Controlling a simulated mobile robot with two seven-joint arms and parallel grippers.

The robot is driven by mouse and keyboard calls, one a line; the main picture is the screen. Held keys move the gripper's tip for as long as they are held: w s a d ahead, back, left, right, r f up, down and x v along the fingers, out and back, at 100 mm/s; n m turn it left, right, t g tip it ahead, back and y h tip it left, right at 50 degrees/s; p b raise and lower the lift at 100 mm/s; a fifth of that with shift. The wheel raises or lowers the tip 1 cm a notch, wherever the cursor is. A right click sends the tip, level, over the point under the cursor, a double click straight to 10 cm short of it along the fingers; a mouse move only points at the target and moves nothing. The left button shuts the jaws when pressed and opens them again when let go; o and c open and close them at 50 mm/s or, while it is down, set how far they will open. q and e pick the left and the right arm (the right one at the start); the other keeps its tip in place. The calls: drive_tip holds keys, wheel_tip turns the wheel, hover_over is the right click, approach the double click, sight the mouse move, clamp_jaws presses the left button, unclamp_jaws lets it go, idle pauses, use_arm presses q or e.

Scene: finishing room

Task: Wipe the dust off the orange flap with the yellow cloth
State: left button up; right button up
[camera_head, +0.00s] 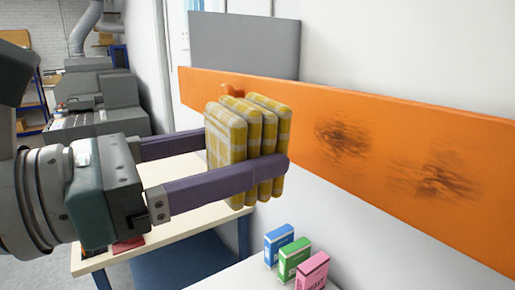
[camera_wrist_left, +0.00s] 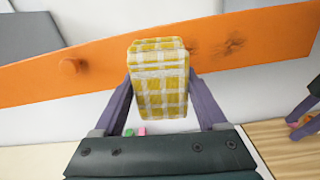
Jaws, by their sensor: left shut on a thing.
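The orange flap (camera_head: 390,150) is a long panel across the white wall, with a round knob (camera_head: 232,90) near its left end. Two dark dust smudges lie on it, one near the middle (camera_head: 342,138) and one further right (camera_head: 435,182). The yellow checked cloth (camera_head: 228,135) is folded in thick layers. My left gripper (camera_head: 246,150) is shut on it, its purple fingers on either side. The cloth is in front of the flap, left of the smudges; I cannot tell if it touches. In the left wrist view, part of my right gripper (camera_wrist_left: 303,105) shows at the right edge.
Blue (camera_head: 279,244), green (camera_head: 294,258) and pink (camera_head: 312,272) boxes stand on a white surface below the flap. A pale-topped table (camera_head: 170,237) is under my left gripper. A grey panel (camera_head: 245,45) is behind the flap. Grey machinery (camera_head: 100,95) stands at the back left.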

use_arm(q)
drive_tip(key=shift+b+v, duration=0.55)
drive_tip(key=shift+v, duration=0.4)
drive_tip(key=shift+s+a, duration=0.35)
drive_tip(key=shift+a, duration=0.1)
drive_tip(key=shift+w+d, duration=0.1)
drive_tip(key=shift+w+d+r+p, duration=0.15)
drive_tip(key=shift+w+d+p, duration=0.2)
drive_tip(key=shift+d, duration=0.1)
drive_tip(key=p+x, duration=0.1)
drive_tip(key=x, duration=0.2)
drive_tip(key=shift+w+d, duration=0.25)
drive_tip(key=shift+d, duration=0.1)
drive_tip(key=shift+x, duration=0.85)
